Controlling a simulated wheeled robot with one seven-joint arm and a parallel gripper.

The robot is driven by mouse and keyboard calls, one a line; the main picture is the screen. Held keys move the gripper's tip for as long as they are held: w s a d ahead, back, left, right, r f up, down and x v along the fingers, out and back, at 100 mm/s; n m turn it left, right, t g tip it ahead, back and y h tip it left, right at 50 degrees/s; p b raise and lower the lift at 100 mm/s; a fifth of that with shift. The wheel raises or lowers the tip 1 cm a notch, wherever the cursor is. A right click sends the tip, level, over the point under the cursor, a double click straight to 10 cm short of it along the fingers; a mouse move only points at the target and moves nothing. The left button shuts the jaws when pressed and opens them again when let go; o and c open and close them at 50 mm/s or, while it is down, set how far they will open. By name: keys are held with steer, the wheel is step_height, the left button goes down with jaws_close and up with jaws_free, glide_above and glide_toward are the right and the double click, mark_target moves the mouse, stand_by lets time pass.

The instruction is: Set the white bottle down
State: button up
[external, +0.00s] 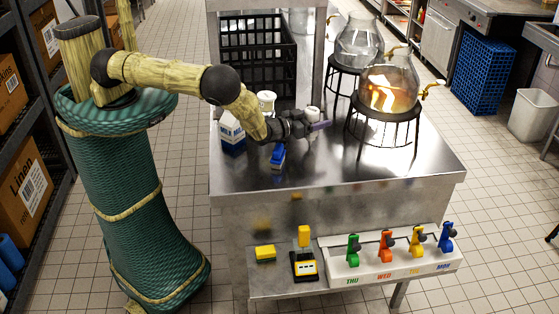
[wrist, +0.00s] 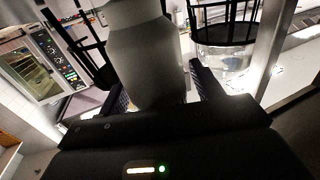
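The white bottle (external: 313,113) is at my gripper (external: 314,126), above the right-middle of the steel table (external: 400,168). In the wrist view the bottle (wrist: 146,58) looks grey in shadow and stands between the two fingers of my gripper (wrist: 160,88). The fingers lie close along its sides, and the gripper appears shut on it. The bottle's lower end is hidden behind the gripper in the external view, so I cannot tell whether it touches the tabletop.
A milk carton (external: 232,134), a white container (external: 266,100) and a blue item (external: 277,156) stand left of the gripper. Glass dispensers (external: 390,86) on black stands are at the right. A black crate (external: 258,58) is behind. The table's front right is clear.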

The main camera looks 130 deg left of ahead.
steer(key=shift+d+r, duration=0.1)
stand_by(0.3)
steer(key=b+v, duration=0.4)
steer(key=v, duration=0.8)
steer(key=shift+b, duration=0.4)
